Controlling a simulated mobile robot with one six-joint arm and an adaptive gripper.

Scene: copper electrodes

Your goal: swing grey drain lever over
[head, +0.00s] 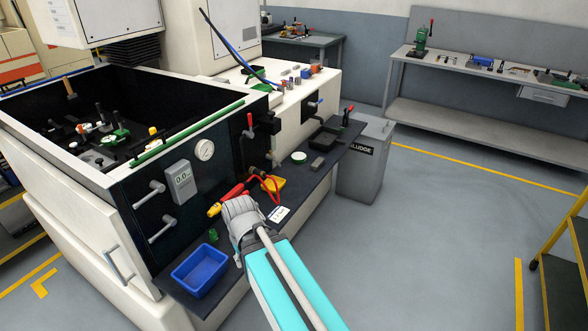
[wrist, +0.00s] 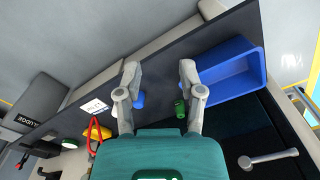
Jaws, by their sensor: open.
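Two grey lever handles stick out of the dark front panel of the machine in the head view, an upper one (head: 149,193) and a lower one (head: 162,230). I cannot tell which is the drain lever. One grey lever (wrist: 270,157) shows at the lower right of the wrist view, off to the side of my fingers. My gripper (head: 240,211) is in front of the panel, to the right of both levers and apart from them. In the wrist view its fingers (wrist: 160,70) are spread with the dark shelf beyond them, and they hold nothing.
A blue bin (head: 200,270) and a small green item (head: 213,235) are on the shelf below the levers. A grey sludge bin (head: 362,170) stands right; open floor lies beyond.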

